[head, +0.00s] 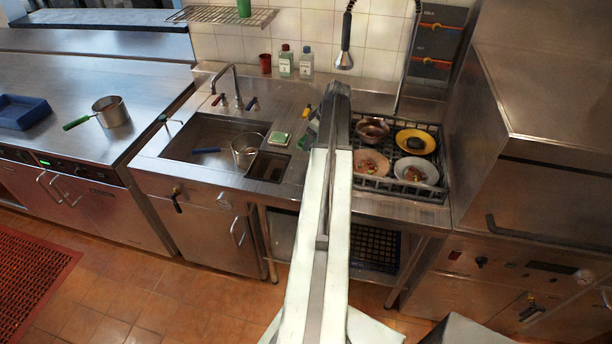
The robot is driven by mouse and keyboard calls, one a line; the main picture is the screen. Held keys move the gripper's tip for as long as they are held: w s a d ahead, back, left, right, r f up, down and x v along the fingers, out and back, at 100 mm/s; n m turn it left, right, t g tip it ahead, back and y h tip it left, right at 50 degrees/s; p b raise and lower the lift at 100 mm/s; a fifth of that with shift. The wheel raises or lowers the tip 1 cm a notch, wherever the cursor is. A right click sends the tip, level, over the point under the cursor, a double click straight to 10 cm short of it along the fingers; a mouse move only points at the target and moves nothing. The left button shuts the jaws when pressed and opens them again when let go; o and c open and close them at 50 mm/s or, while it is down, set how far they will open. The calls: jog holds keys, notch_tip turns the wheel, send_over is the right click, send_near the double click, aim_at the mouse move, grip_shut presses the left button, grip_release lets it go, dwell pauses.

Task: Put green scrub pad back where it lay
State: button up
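A small flat square with a green top and pale edge (280,138) lies on the steel counter (293,160), just right of the sink and behind the small square drain opening. It looks like the green scrub pad, though it is too small to be sure. My arm reaches forward over the counter, and my gripper (337,98) is at its far end, right of the green square and apart from it. The fingers are hidden behind the arm, so I cannot see whether they hold anything. A green and yellow item (311,127) shows partly beside the arm.
The sink (187,136) holds a pot (245,150) with a blue handle. A black rack (402,189) of dirty plates and bowls stands right of my arm. A spray hose (345,50) hangs above.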

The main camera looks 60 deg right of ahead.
jog(key=s+a+f+n+b, duration=0.1)
jog(key=s+a, duration=0.3)
jog(key=s+a+f+n+y+b, duration=0.1)
jog(key=s+a, duration=0.4)
jog(key=s+a+f+n+b, duration=0.1)
jog(key=s+a, duration=0.3)
jog(key=s, duration=0.1)
jog(key=shift+a+f+n, duration=0.2)
jog(key=shift+n, duration=0.1)
jog(key=w+d, duration=0.3)
jog(key=w, duration=0.1)
jog(key=w+d+f+b, duration=0.1)
jog(key=w+d, duration=0.2)
jog(key=w, duration=0.1)
jog(key=w+d, duration=0.3)
jog(key=w, duration=0.1)
jog(key=shift+f, duration=0.2)
jog(key=shift+w+d, duration=0.4)
jog(key=shift+w, duration=0.15)
notch_tip(320, 180, down, 4)
jog(key=b, duration=0.4)
jog(key=shift+a, duration=0.1)
jog(key=o, duration=1.5)
jog(key=shift+r, duration=0.1)
